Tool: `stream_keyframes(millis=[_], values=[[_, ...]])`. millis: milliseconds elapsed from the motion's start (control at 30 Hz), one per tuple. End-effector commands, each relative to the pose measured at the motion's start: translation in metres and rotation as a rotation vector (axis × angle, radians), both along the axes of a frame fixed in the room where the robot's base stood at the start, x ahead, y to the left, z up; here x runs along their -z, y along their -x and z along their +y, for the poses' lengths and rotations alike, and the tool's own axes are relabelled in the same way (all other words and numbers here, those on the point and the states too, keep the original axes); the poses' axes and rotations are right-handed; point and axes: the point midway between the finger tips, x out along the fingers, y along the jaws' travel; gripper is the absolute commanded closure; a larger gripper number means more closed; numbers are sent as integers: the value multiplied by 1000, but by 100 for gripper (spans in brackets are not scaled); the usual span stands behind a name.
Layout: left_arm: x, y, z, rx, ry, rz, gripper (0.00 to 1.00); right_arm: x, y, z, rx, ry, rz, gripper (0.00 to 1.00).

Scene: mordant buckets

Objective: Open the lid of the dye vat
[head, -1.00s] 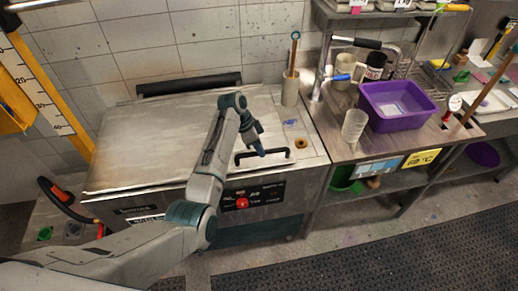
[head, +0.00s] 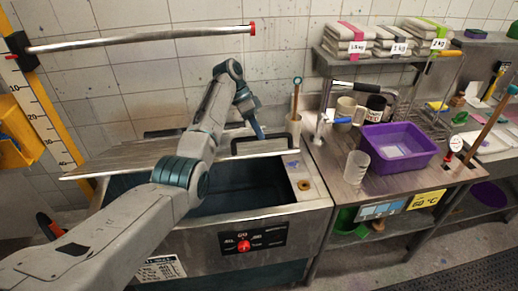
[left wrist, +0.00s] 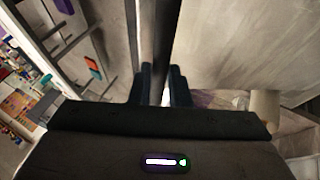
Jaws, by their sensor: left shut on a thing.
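The dye vat (head: 300,215) is a steel tub with a control panel (head: 252,240) on its front. Its lid (head: 125,158) is tilted up at the front, and the dark inside of the vat (head: 240,190) shows below it. The lid's black bar handle (head: 280,143) is at its raised front edge. My left gripper (head: 259,136) is at this handle, shut on it. In the left wrist view, the handle (left wrist: 161,35) runs between the fingers (left wrist: 160,88), beside the pale lid (left wrist: 235,40). My arm hides part of the lid and vat. My right gripper is not in view.
A steel bench at right holds a purple basin (head: 398,146), a clear beaker (head: 356,167) and mugs. A holder with a wooden-handled tool (head: 295,125) stands behind the vat's right end. A metal rail (head: 140,38) crosses the upper left. Floor shows at lower right.

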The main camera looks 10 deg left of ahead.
Motion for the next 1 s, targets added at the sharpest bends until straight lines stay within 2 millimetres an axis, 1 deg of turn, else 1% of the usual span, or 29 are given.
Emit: stream_keyframes(millis=[33,100,300,400,633,1000], values=[[-4,-7,4,-8,-2,2,100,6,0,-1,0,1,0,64],[-11,-14,6,-8,1,11,100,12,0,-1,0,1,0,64],[-27,-27,11,-8,3,19,100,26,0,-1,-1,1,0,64],[-34,-31,12,-9,4,20,100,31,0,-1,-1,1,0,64],[-42,-35,15,-9,4,20,100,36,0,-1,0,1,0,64],[-44,-36,16,-10,4,20,100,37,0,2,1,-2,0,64]])
